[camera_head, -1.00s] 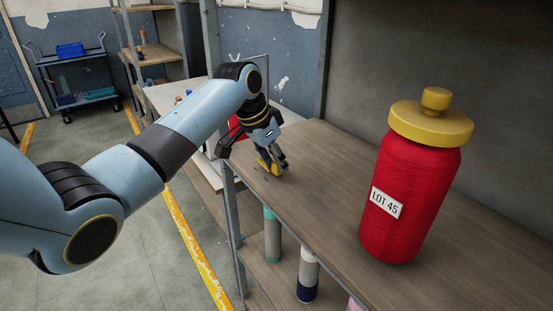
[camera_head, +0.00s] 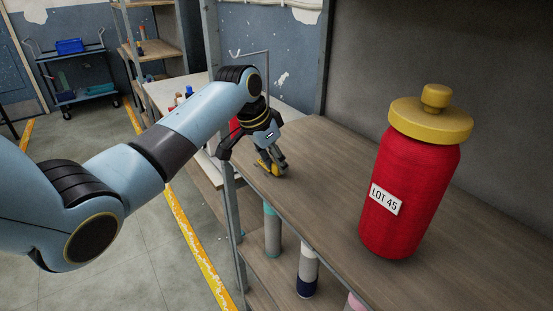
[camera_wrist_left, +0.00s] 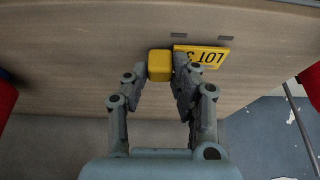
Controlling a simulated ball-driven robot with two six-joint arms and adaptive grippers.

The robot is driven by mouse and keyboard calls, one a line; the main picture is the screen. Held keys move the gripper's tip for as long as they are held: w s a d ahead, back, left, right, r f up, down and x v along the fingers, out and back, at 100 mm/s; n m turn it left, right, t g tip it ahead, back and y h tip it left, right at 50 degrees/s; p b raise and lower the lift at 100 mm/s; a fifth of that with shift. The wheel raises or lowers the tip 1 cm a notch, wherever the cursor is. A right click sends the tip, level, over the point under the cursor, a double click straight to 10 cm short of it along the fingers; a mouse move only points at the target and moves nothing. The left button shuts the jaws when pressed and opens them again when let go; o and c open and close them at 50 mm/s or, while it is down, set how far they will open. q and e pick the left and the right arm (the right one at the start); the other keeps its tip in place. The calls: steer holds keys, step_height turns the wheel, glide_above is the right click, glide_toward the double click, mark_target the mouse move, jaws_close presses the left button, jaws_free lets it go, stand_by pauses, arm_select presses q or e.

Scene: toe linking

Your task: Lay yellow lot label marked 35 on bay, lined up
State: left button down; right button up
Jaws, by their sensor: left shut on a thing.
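My left gripper (camera_wrist_left: 160,72) is shut on this yellow block, at the shelf surface. In the head view the left gripper (camera_head: 270,165) points down at the shelf's far left part, with yellow (camera_head: 266,167) at its tips. Two short dark marks (camera_wrist_left: 185,38) on the wood lie just beyond the label and may belong to the bay. Whether the label touches the wood is unclear.
A red bottle (camera_head: 410,195) with a yellow lid and a "LOT 45" tag stands on the wooden shelf (camera_head: 330,215). Shelf space between it and the gripper is clear. Cylinders (camera_head: 308,270) stand on the level below. A metal post (camera_head: 232,220) borders the shelf.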

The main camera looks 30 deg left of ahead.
arm_select(q)
steer(key=shift+f, duration=0.3)
steer(key=c, duration=1)
jaws_free()
